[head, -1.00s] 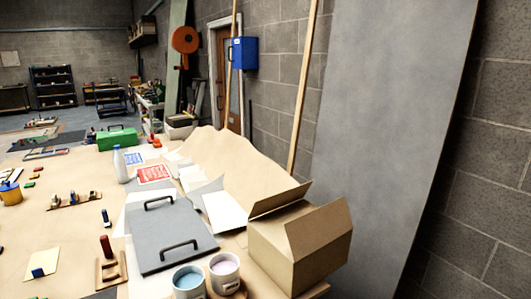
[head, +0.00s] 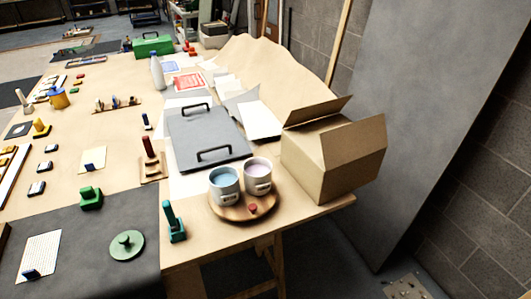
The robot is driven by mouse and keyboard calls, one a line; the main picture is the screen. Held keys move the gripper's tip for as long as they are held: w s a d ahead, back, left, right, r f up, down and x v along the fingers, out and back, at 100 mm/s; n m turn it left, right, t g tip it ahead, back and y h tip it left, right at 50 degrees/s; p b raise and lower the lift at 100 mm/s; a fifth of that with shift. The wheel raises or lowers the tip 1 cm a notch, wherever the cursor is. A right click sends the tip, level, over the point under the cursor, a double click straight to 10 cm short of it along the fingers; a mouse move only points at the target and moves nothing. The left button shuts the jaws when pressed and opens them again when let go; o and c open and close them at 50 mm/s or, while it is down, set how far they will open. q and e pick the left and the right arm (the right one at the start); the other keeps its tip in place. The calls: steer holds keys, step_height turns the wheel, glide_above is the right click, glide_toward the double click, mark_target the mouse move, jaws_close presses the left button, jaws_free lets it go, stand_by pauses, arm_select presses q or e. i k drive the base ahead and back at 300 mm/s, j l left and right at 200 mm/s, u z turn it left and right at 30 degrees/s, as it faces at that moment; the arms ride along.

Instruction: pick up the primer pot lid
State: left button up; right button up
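A round green disc with a knob on top (head: 127,245), which looks like a lid, lies flat on the dark grey mat (head: 95,270) at the lower left in the head view. I cannot tell for sure that it is the primer pot lid. Two open pots, one with blue contents (head: 224,187) and one with pale pink contents (head: 257,177), stand side by side on a round wooden board (head: 232,212) with a small red knob at its front. Neither of my grippers shows.
An open cardboard box (head: 330,165) stands at the table's right edge. A grey panel with two black handles (head: 208,135) lies behind the pots. A green block (head: 91,198) and an upright teal-handled tool (head: 174,222) are near the disc.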

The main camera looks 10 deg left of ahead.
mark_target(128, 244)
steer(key=u, duration=1.45)
